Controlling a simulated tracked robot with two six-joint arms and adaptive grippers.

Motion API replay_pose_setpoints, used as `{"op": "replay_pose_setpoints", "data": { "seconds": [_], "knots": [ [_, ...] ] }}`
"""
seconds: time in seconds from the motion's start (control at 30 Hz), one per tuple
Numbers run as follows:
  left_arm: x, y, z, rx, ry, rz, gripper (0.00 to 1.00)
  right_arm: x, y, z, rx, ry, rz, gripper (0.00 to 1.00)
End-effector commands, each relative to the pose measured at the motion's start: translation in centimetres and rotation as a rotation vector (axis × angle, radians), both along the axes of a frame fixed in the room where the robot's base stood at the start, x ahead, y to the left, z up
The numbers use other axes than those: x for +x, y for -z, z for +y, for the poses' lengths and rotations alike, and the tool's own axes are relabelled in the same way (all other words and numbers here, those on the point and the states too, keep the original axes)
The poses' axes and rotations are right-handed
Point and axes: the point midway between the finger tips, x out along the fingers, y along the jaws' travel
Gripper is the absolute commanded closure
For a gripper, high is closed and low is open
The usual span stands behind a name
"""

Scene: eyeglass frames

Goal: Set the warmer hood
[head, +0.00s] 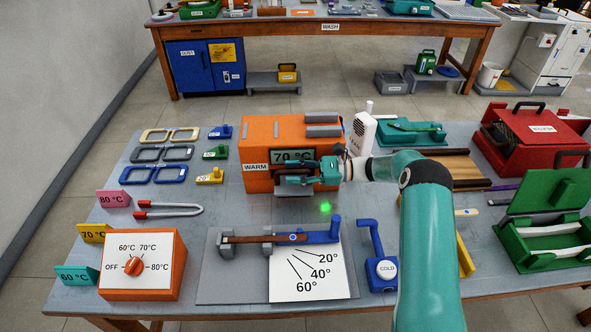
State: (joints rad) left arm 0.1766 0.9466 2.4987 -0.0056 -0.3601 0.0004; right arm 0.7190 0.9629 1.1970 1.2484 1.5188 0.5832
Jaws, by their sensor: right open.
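The orange warmer (257,134) stands at the middle back of the table, with a WARM label and a display (291,156) reading 70 °C. Grey bars lie on its top, and a grey ledge shows low at its front. I cannot tell which part is the hood. My right gripper (288,173) is in front of the warmer's front face, below the display, with its fingers pointing left. It is open, with nothing seen between the fingers; whether it touches the warmer is unclear. It covers part of the front. My left gripper is not in view.
An orange dial box (143,275) stands front left beside temperature cards. A board with an angle chart (310,273) holds a brown strip and blue lever. Frames (163,154) lie back left. A white device (361,134) is right of the warmer. A green glow (325,208) shows nearby.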

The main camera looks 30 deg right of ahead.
Motion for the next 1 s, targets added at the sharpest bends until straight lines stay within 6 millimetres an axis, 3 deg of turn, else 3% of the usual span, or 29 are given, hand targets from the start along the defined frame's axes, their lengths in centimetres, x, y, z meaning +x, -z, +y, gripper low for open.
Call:
{"op": "replay_pose_setpoints", "data": {
  "seconds": [0.2, 0.47, 0.83, 1.0],
  "knots": [
    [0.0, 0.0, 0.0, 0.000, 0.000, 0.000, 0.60, 0.1, 0.0, 0.1, 0.000, -0.001, 0.001, 0.59],
    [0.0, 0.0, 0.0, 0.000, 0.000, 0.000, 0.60, 0.1, 0.0, 0.1, 0.000, -0.001, 0.001, 1.00],
    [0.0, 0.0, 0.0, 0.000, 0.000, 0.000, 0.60, 0.1, 0.0, 0.3, 0.001, -0.004, 0.002, 1.00],
    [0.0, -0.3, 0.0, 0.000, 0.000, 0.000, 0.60, -0.3, 0.0, 2.4, 0.003, -0.028, 0.004, 1.00]
  ]
}}
